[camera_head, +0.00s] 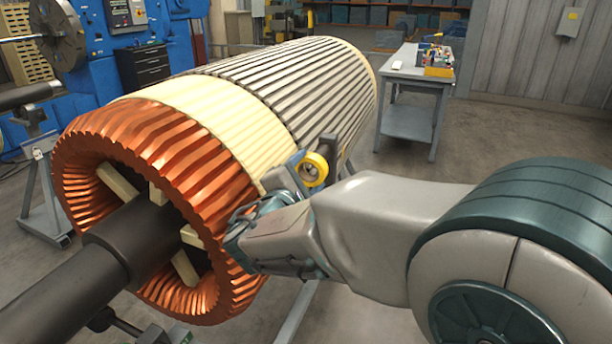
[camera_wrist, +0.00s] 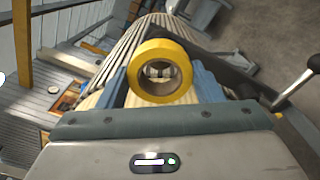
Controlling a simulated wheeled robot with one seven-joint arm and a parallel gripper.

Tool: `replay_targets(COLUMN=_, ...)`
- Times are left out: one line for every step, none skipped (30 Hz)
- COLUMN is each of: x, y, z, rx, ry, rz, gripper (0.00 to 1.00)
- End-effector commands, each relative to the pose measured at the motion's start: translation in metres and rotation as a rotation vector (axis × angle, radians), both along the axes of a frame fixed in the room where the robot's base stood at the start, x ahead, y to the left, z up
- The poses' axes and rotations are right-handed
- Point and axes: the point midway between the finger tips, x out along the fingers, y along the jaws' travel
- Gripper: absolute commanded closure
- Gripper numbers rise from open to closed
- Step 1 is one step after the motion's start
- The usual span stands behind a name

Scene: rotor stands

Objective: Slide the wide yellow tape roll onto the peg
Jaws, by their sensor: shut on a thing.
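The wide yellow tape roll (camera_head: 321,163) is held in my gripper (camera_head: 304,168), beside the right flank of the big rotor. In the wrist view the roll (camera_wrist: 138,72) faces me, its round hole open towards the camera. The blue fingers of my gripper (camera_wrist: 160,84) press on its left and right sides. Through the hole I see small pale shapes that I cannot make out. I cannot pick out the peg with certainty in either view; it may be hidden behind my arm or the rotor.
The rotor (camera_head: 230,110), with copper end windings (camera_head: 150,150) and a dark shaft (camera_head: 60,280), fills the left and middle. A grey table (camera_head: 408,80) with small coloured items stands behind. The wrist view shows a lever with a black knob (camera_wrist: 314,63) at right. Floor between is open.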

Motion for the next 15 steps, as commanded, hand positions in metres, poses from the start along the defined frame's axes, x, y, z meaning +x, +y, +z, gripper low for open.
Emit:
replay_targets(x=0.0004, y=-0.0003, z=-0.0002, rx=0.000, ry=0.000, rz=0.000, gripper=0.60)
replay_targets(x=0.0008, y=-0.0005, z=-0.0003, rx=0.000, ry=0.000, rz=-0.001, gripper=0.60)
replay_targets(x=0.0014, y=-0.0007, z=-0.0005, rx=0.001, ry=-0.001, rz=-0.001, gripper=0.60)
replay_targets(x=0.0021, y=-0.0010, z=-0.0006, rx=0.001, ry=-0.001, rz=-0.001, gripper=0.60)
replay_targets(x=0.0027, y=-0.0013, z=-0.0008, rx=0.001, ry=-0.001, rz=-0.001, gripper=0.60)
replay_targets(x=0.0039, y=-0.0016, z=-0.0009, rx=0.001, ry=-0.001, rz=-0.001, gripper=0.60)
replay_targets(x=0.0047, y=-0.0019, z=-0.0009, rx=0.001, ry=-0.001, rz=-0.001, gripper=0.60)
replay_targets(x=0.0056, y=-0.0022, z=-0.0010, rx=0.002, ry=-0.001, rz=-0.001, gripper=0.60)
replay_targets(x=0.0068, y=-0.0027, z=-0.0009, rx=0.002, ry=-0.001, rz=-0.001, gripper=0.60)
replay_targets(x=0.0076, y=-0.0030, z=-0.0009, rx=0.002, ry=-0.001, rz=-0.001, gripper=0.60)
replay_targets(x=0.0083, y=-0.0033, z=-0.0007, rx=0.002, ry=-0.001, rz=-0.001, gripper=0.60)
replay_targets(x=0.0090, y=-0.0036, z=-0.0006, rx=0.002, ry=-0.001, rz=-0.001, gripper=0.60)
replay_targets(x=0.0093, y=-0.0037, z=-0.0004, rx=0.001, ry=-0.001, rz=-0.001, gripper=0.60)
replay_targets(x=0.0094, y=-0.0037, z=-0.0001, rx=0.001, ry=-0.001, rz=-0.001, gripper=0.60)
replay_targets(x=0.0094, y=-0.0036, z=0.0001, rx=0.001, ry=-0.001, rz=-0.001, gripper=0.60)
